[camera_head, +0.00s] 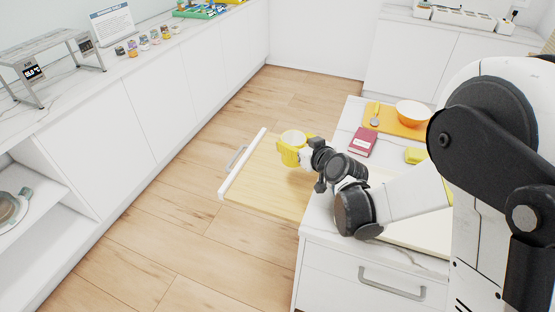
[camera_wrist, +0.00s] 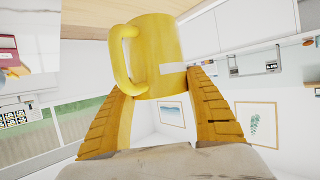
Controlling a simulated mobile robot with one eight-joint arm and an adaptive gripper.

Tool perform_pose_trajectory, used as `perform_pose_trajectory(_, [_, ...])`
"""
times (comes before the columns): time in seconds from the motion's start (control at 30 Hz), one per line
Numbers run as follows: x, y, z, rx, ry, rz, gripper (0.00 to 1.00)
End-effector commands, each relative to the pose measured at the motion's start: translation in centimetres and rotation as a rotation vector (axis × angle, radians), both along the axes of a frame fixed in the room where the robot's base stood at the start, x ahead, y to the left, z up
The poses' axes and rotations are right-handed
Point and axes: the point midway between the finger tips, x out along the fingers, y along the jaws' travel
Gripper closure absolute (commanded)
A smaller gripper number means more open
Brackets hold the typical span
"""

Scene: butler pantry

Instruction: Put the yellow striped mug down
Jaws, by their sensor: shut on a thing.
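The yellow mug (camera_head: 291,147) is in my gripper (camera_head: 308,147), over the pulled-out wooden board (camera_head: 262,180) of the island. In the wrist view the mug (camera_wrist: 158,62) sits between the two fingers (camera_wrist: 160,85), with its handle to the left and a pale stripe low on its right side. My gripper is shut on the mug's body. Whether the mug's base touches the board cannot be told from the head view.
A red book (camera_head: 363,142) lies on the white island top, near an orange bowl (camera_head: 412,112) on a wooden board (camera_head: 383,117) and a yellow item (camera_head: 415,155). Small jars (camera_head: 145,43) line the left counter. The pulled-out board around the mug is clear.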

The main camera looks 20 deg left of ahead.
Motion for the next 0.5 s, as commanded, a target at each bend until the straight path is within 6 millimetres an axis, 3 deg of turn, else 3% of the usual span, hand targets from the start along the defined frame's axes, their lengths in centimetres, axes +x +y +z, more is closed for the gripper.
perform_pose_trajectory(0.03, [0.2,1.6,-1.2,0.0,-0.002,0.005,0.77])
perform_pose_trajectory(0.2, [0.9,5.3,-3.5,0.0,-0.001,0.004,0.77])
perform_pose_trajectory(0.33, [1.2,7.0,-4.4,0.001,-0.001,0.001,0.77])
perform_pose_trajectory(0.5, [1.4,7.6,-5.1,0.001,0.0,-0.001,0.77])
